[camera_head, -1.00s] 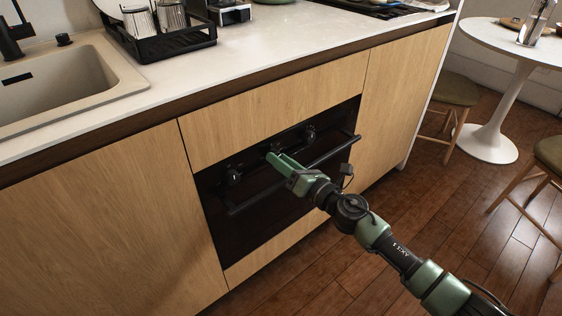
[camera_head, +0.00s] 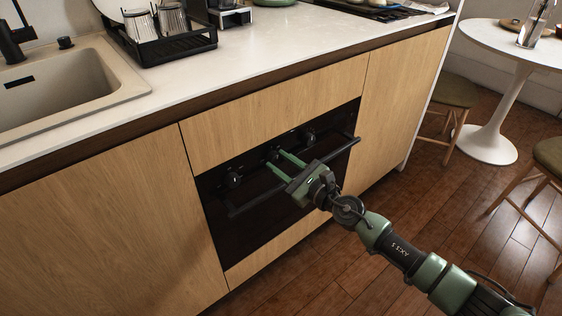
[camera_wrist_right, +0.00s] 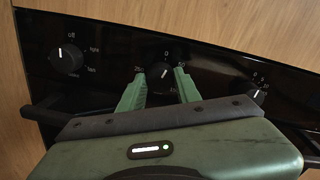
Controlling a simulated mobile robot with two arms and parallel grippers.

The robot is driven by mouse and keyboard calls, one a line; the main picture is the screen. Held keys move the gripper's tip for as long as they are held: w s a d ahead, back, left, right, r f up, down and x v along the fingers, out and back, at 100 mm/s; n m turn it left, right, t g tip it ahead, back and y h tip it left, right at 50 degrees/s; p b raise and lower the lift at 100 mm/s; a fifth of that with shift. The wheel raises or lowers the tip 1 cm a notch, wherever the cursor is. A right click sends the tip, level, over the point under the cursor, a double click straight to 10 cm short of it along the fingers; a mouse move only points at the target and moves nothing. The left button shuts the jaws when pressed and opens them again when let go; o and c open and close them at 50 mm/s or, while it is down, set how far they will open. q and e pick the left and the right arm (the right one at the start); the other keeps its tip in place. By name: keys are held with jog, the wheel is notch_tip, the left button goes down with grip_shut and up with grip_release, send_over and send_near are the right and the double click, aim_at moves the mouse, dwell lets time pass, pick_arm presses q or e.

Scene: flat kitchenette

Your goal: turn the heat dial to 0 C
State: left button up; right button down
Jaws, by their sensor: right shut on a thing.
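The oven's black control panel carries three round black knobs. The heat dial (camera_wrist_right: 163,72) is the middle one, with a 0 printed above it and other numbers around it. It also shows in the head view (camera_head: 272,154), just beyond my fingertips. My right gripper (camera_head: 280,157) has its green fingers at the panel. In the wrist view, the fingers (camera_wrist_right: 160,78) stand on either side of the heat dial, shut on it. A white mark shows on the dial, but its exact reading is too small to tell. My left gripper is out of view.
A left knob (camera_wrist_right: 66,58) and a right knob (camera_wrist_right: 255,92) flank the dial. The oven's bar handle (camera_head: 290,180) runs below the knobs, under my gripper. A counter with a sink (camera_head: 60,85) is above.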

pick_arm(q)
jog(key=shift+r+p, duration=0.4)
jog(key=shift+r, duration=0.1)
pick_arm(e)
jog(key=shift+f+n, duration=0.15)
jog(key=shift+n, duration=1.45)
jog(key=c, duration=1)
grip_release()
jog(key=shift+s+d, duration=0.2)
jog(key=shift+s, duration=0.05)
pick_arm(q)
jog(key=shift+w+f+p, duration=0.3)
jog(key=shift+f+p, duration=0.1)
jog(key=shift+p, duration=0.05)
pick_arm(e)
jog(key=v, duration=0.7)
jog(key=shift+s, duration=0.15)
